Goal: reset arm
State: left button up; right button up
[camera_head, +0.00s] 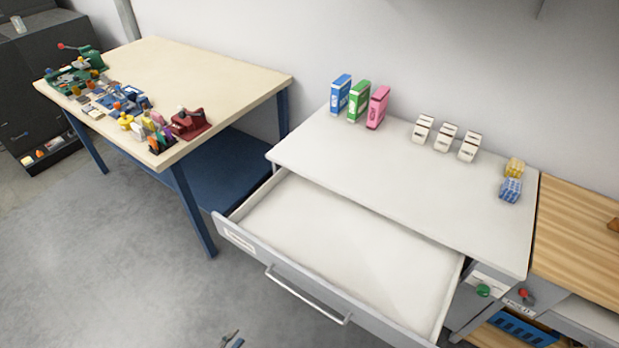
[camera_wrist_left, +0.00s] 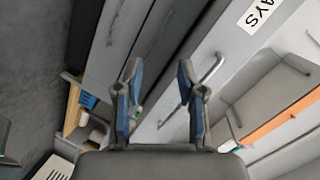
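My left gripper (camera_head: 231,339) shows only as fingertips at the bottom edge of the head view, low in front of the open drawer and apart from it. In the left wrist view the two blue-grey fingers of my left gripper (camera_wrist_left: 158,72) stand apart with nothing between them. My right gripper is in neither view.
A wide drawer (camera_head: 312,208) stands pulled out and empty under a white top (camera_head: 400,185). Blue, green and pink boxes, several white packs and two small blocks stand along its back. A workbench (camera_head: 180,75) with tools is at left, a wooden top (camera_head: 580,245) at right.

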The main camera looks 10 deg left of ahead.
pick_arm(q)
jog(key=s+d+f+n+g+y+p, duration=0.35)
jog(key=f+n+g, duration=0.25)
jog(key=f+n, duration=0.3)
jog(key=s+d+f+n+g, duration=0.3)
jog(key=s+d+g, duration=0.4)
jog(key=s, duration=0.3)
jog(key=shift+s+d+f+n+p, duration=0.15)
jog(key=shift+d+n+p, duration=0.3)
jog(key=shift+n, duration=0.35)
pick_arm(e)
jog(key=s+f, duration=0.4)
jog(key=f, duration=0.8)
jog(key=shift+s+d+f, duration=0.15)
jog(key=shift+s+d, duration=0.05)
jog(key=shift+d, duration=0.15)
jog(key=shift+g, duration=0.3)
pick_arm(q)
jog(key=shift+d, duration=0.2)
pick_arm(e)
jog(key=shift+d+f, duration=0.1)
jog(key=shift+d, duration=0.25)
pick_arm(q)
jog(key=shift+a, duration=0.3)
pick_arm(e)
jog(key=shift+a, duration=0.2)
pick_arm(q)
jog(key=shift+d, duration=0.2)
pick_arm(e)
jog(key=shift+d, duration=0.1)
